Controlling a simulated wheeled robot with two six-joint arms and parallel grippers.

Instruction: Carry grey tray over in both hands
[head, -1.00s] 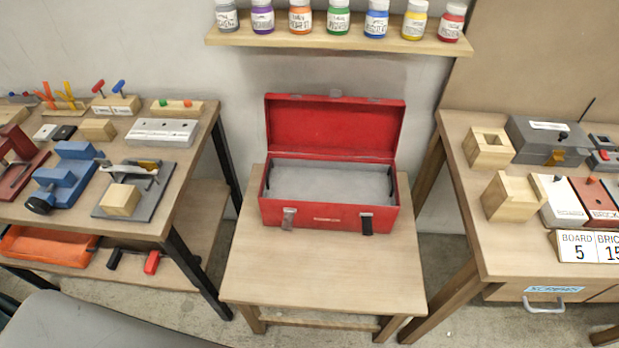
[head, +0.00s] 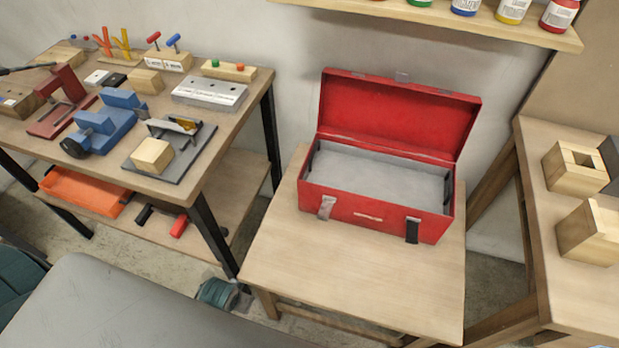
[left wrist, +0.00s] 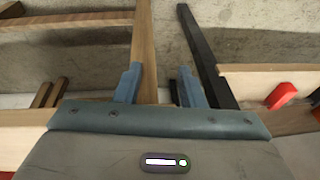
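The grey tray (head: 378,182) shows as a flat grey surface inside the open red toolbox (head: 345,211), with dark handle-like parts at its left and right ends. The toolbox stands on a small wooden table (head: 345,272), its lid raised at the back. In the left wrist view, my left gripper (left wrist: 158,90) has its two blue fingers apart with nothing held between them. A wooden leg and a black leg show beyond the fingers. The left gripper is away from the tray. My right gripper is in neither view.
A workbench (head: 225,129) with blocks and clamps stands left; its lower shelf holds an orange bin (head: 84,190). Another table (head: 560,275) with wooden blocks stands right. A paint shelf (head: 470,20) hangs above. The small table's front is clear.

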